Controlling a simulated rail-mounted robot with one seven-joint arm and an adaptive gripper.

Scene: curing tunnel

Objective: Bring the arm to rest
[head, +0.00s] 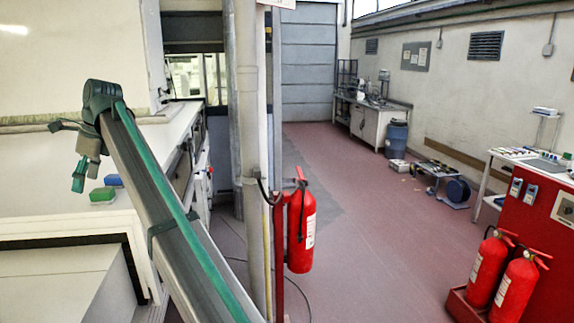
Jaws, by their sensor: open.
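My arm runs from the bottom middle of the head view up to the left, with its elbow-like green joint high at the left. My gripper (82,177) hangs below that joint, fingers pointing down. It is small in the picture; it is open and nothing shows between its fingers. It appears in front of or above a pale surface (40,195), left of a green block (103,195) and a blue block (113,180). I cannot tell the exact height of the gripper over that surface.
A white machine opening (65,243) lies below at the left. Two more extinguishers (487,270) sit by a red cabinet (535,235). The red floor (370,235) between is clear.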

